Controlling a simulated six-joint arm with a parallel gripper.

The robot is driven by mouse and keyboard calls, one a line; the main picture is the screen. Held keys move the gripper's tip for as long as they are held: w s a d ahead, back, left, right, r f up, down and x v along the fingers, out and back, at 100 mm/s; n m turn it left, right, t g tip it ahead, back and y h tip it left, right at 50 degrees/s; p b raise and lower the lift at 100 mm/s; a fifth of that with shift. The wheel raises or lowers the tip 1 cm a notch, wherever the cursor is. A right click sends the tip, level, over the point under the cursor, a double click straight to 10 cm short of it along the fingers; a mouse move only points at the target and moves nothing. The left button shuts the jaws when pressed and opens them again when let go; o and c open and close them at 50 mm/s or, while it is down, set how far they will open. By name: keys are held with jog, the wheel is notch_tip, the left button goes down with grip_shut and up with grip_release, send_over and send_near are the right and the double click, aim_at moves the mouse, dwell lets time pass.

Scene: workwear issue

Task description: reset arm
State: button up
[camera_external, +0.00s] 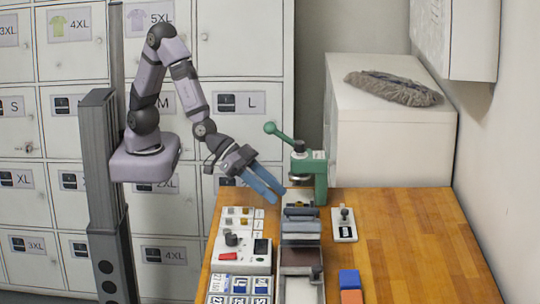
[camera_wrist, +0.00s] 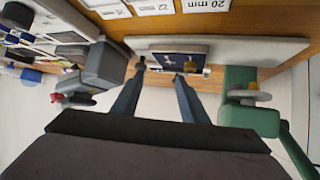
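My gripper (camera_external: 278,197) hangs in the air above the left part of the wooden table, its blue fingers pointing down and to the right. In the wrist view the two fingers (camera_wrist: 160,72) stand apart with nothing between them, so it is open and empty. The green lever press (camera_external: 320,180) stands just right of the fingertips at the table's back edge. It also shows at the right of the wrist view (camera_wrist: 245,105). My arm is bent, reaching out from its column in front of the lockers.
A control box with a red button (camera_external: 228,257), grey trays (camera_external: 300,258) and a small switch unit (camera_external: 344,225) fill the table's left part. Blue (camera_external: 349,279) and orange (camera_external: 351,297) blocks lie near the front. The wooden table's right side (camera_external: 420,240) is clear. A mop head (camera_external: 393,88) lies on a white cabinet.

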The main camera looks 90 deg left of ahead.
jog(key=s+a+r+n+g+y+p, duration=0.1)
jog(key=s+a+r+g+y+p, duration=0.2)
jog(key=s+a, duration=0.45)
jog(key=s+a+r+n+g+p, duration=0.2)
jog(key=s+a+r+g+p, duration=0.3)
jog(key=a, duration=0.6)
jog(key=s+a+r+n+g+y+p, duration=0.1)
jog(key=s+a+r+g+y+p, duration=0.1)
jog(key=s+a+p, duration=0.45)
jog(key=s+a+f+g+b, duration=0.1)
jog(key=s+a+f+b, duration=0.1)
jog(key=f+b, duration=1.15)
jog(key=s+a+f+n+g+b, duration=0.1)
jog(key=a+f+b, duration=0.2)
jog(key=f+b, duration=1)
jog(key=s+a+f+b, duration=0.2)
jog(key=f+b, duration=1)
jog(key=b, duration=0.2)
jog(key=w+d+f+t+b, duration=0.1)
jog(key=w+d+f+b, duration=0.1)
jog(key=f+b, duration=1)
jog(key=w+d+f+m+b, duration=0.1)
jog(key=w+d+f+b, duration=0.1)
jog(key=f+b, duration=1.1)
jog(key=shift+w+d+f+t+b, duration=0.3)
jog(key=shift+w+f+t, duration=0.1)
jog(key=shift+w+f, duration=0.15)
jog(key=shift+r, duration=0.1)
notch_tip(320, 180, up, 10)
jog(key=p, duration=1)
